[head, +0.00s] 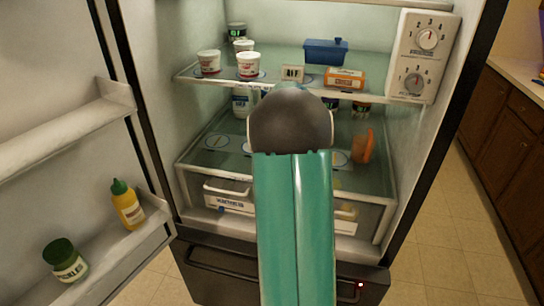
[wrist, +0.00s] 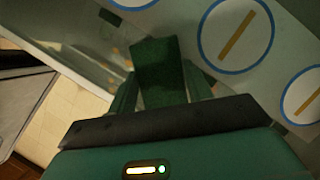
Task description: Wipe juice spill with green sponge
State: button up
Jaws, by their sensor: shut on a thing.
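My gripper (wrist: 160,88) is shut on the dark green sponge (wrist: 160,70), with a finger on each side of it in the wrist view. The sponge sticks out past the fingertips, over or near the glass shelf (wrist: 190,22). I cannot tell whether it touches. In the head view my arm reaches into the open fridge and hides the gripper and sponge. Small orange-yellow specks (wrist: 116,52) show left of the sponge. I cannot tell whether they are juice or something beneath the glass. No clear juice spill can be made out.
An orange container (head: 362,147) stands on the lower shelf, right of my arm. White tubs (head: 248,66), an orange box (head: 344,78) and a blue dish (head: 326,51) sit on the shelf above. The open door (head: 60,130) at left holds a mustard bottle (head: 127,205) and a pickle jar (head: 65,262).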

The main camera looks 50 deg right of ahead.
jog(key=shift+s+a+f, duration=0.1)
jog(key=shift+s+a, duration=0.35)
jog(key=shift+a, duration=0.4)
jog(key=shift+s+a+f, duration=0.1)
jog(key=shift+s+a, duration=0.3)
jog(key=shift+a, duration=0.4)
jog(key=shift+s+a+r, duration=0.1)
jog(key=shift+s+a, duration=0.3)
jog(key=shift+a, duration=0.4)
jog(key=shift+s+a, duration=0.4)
jog(key=shift+a, duration=0.4)
jog(key=shift+s+d+r, duration=0.1)
jog(key=shift+s+d, duration=0.5)
jog(key=shift+s, duration=0.35)
jog(key=shift+w+d, duration=0.6)
jog(key=shift+d, duration=0.55)
jog(key=shift+w+d, duration=0.55)
jog(key=shift+d, duration=0.55)
jog(key=shift+w+d, duration=0.6)
jog(key=shift+d, duration=0.55)
jog(key=shift+r, duration=3.05)
